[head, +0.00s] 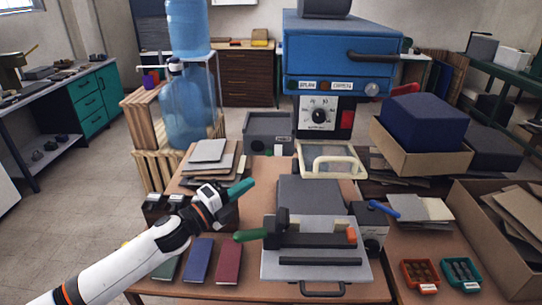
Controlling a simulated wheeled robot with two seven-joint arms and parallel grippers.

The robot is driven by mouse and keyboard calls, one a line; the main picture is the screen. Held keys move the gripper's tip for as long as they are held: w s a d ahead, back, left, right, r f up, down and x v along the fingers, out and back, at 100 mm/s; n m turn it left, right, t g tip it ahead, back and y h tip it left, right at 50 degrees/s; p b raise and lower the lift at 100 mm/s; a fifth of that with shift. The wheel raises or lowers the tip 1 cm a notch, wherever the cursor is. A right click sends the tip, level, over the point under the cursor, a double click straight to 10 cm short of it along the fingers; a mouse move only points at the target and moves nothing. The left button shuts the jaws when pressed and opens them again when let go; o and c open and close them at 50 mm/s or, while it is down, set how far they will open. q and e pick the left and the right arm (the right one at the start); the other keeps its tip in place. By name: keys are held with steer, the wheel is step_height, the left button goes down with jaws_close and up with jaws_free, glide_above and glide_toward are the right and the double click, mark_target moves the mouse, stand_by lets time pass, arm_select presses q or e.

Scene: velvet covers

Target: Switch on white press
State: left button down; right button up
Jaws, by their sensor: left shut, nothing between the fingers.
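A low press with a pale grey-white base plate (285,270) stands at the front of the brown table. It has a dark block on top, a dark bar across it, a green-handled lever (251,235) pointing left and a small orange part (351,236) at its right end. A grey box (371,228) with a small dial stands just right of it. My left gripper (241,189) is shut and empty, with teal fingertips pointing right. It appears above the table, left of the press and apart from it. My right gripper is out of view.
A big blue machine (340,60) with a dial and red switch (347,120) stands behind. Dark blue and maroon covers (229,261) lie front left. Small orange and teal trays (461,272) sit right. Cardboard boxes crowd the right side; a water bottle (187,110) stands back left.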

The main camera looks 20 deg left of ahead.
mark_target(280, 148)
arm_select(q)
steer(key=shift+w+a+p+x, duration=0.2)
steer(key=shift+a+p+x, duration=0.35)
steer(key=shift+x, duration=1.35)
steer(key=shift+w+a+p+x, duration=0.25)
steer(key=shift+p+x, duration=0.65)
steer(key=shift+x, duration=1)
steer(key=shift+w+a+p+x, duration=0.2)
steer(key=shift+a+p+x, duration=0.35)
steer(key=shift+x, duration=1.35)
steer(key=shift+d+r, duration=0.15)
steer(key=shift+w+r, duration=0.15)
steer(key=shift+w, duration=0.1)
steer(key=shift+s+r, duration=0.1)
